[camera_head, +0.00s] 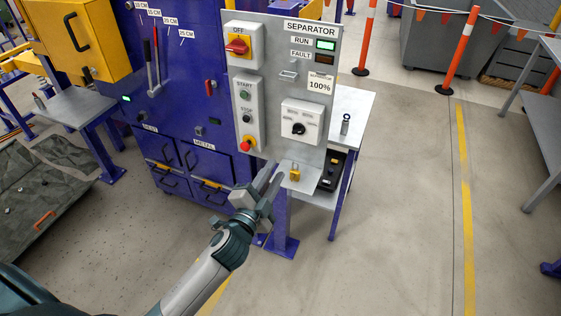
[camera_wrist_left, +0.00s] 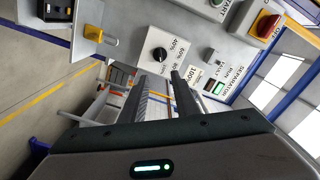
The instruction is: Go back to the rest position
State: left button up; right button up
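My left gripper (camera_head: 271,177) is in front of the lower part of the grey separator panel (camera_head: 272,88), left of the small shelf with a yellow padlock (camera_head: 294,173). In the left wrist view its two dark fingers (camera_wrist_left: 160,77) stand apart with nothing held between them. They point toward the panel, near the percentage dial (camera_wrist_left: 160,53). The padlock (camera_wrist_left: 93,34) shows at the upper left there. My right gripper is in neither view.
The panel carries a red OFF switch (camera_head: 238,46), a start/stop box (camera_head: 247,115) and a dial box (camera_head: 302,121). A side table (camera_head: 352,105) stands behind it at right. Blue drawers (camera_head: 203,165) are at left. The floor (camera_head: 400,200) at right is clear.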

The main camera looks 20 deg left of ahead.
pick_arm(q)
jog(key=s+a+f+n+g, duration=0.1)
jog(key=s+f+n+g, duration=0.15)
jog(key=f, duration=1.35)
jog(key=s+a+f+n+g, duration=0.1)
jog(key=s+f+g, duration=0.3)
jog(key=f, duration=1.1)
jog(key=s+f+n+g, duration=0.1)
jog(key=s+f+g, duration=0.2)
jog(key=s+f, duration=0.8)
jog(key=s+f+n+g, duration=0.1)
jog(key=s+f+g, duration=0.1)
jog(key=s+f, duration=0.5)
jog(key=s+f+n+g, duration=0.2)
jog(key=s+f, duration=0.6)
jog(key=s, duration=0.9)
jog(key=s+f+n+g, duration=0.2)
jog(key=s+f, duration=0.5)
jog(key=s, duration=0.5)
jog(key=shift+a+f+g+y+b, duration=0.25)
jog(key=shift+g+b, duration=0.2)
jog(key=shift+g, duration=0.3)
